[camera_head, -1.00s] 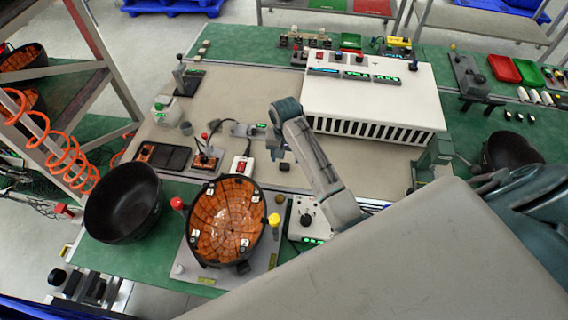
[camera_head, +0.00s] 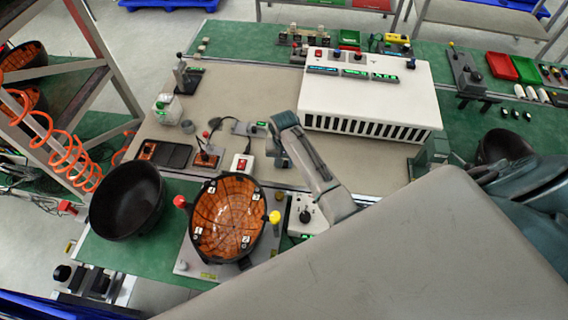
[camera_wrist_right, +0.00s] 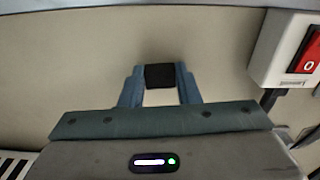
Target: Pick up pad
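The pad (camera_wrist_right: 160,76) is a small black block on the beige mat (camera_wrist_right: 80,60). In the right wrist view it sits between the two blue-grey fingertips of my right gripper (camera_wrist_right: 160,80), with no visible gap on either side. The fingers appear shut on it. In the head view my right gripper (camera_head: 279,160) is down at the mat, and the pad is largely hidden by it. I cannot see the pad's underside or any lift clear of the mat. My left gripper is not in view.
A white box with a red switch (camera_head: 242,162) stands just left of the gripper. A white vented unit (camera_head: 370,95) is behind right. An orange-lined round bowl (camera_head: 227,215) on a fixture is in front, and a black bowl (camera_head: 128,200) is at left.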

